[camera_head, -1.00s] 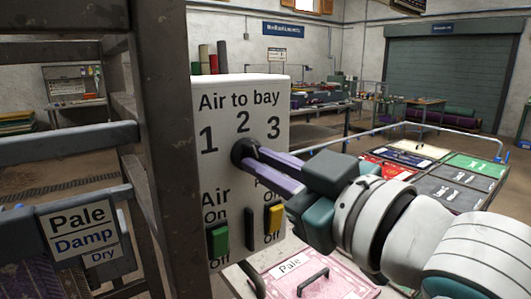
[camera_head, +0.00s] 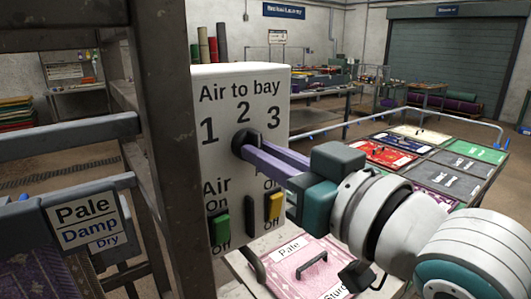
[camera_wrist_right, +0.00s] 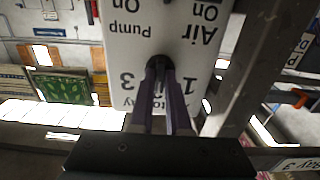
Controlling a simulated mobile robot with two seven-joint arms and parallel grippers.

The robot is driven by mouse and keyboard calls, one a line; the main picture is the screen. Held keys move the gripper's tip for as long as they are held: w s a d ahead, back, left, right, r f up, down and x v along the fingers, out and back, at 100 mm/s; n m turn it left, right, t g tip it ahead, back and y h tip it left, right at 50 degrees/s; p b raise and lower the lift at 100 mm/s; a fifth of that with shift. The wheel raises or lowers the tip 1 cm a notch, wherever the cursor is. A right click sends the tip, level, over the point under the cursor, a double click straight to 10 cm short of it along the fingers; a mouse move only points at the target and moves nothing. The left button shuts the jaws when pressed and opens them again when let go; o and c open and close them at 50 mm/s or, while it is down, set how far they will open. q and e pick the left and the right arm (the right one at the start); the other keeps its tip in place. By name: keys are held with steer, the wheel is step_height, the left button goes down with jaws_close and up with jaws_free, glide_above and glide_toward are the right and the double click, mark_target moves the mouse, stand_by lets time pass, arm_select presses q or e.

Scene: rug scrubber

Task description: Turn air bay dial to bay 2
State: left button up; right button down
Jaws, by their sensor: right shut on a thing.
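The white control panel (camera_head: 212,88) stands in the middle of the head view, lettered "Air to bay" with the numbers 1, 2 and 3. The dark round air bay dial (camera_head: 240,139) sits below the 2. My right gripper (camera_head: 248,147) reaches in from the right and its purple fingers are shut on the dial. The fingers cover much of the dial, so I cannot tell where it points. In the right wrist view the panel (camera_wrist_right: 125,60) appears upside down, and the fingers (camera_wrist_right: 160,75) meet at the dark dial (camera_wrist_right: 158,63). My left gripper is not in view.
Below the dial are a green switch (camera_head: 221,229) and a yellow switch (camera_head: 275,206). A dark metal post (camera_head: 165,120) stands close to the panel's left. A pink panel marked "Pale" (camera_head: 285,262) lies below right. Coloured panels (camera_head: 385,153) lie further back.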

steer(key=c, duration=0.9)
jaws_free()
steer(key=b+v, duration=0.1)
steer(key=v, duration=0.9)
steer(key=shift+b, duration=0.4)
steer(key=shift+f, duration=0.1)
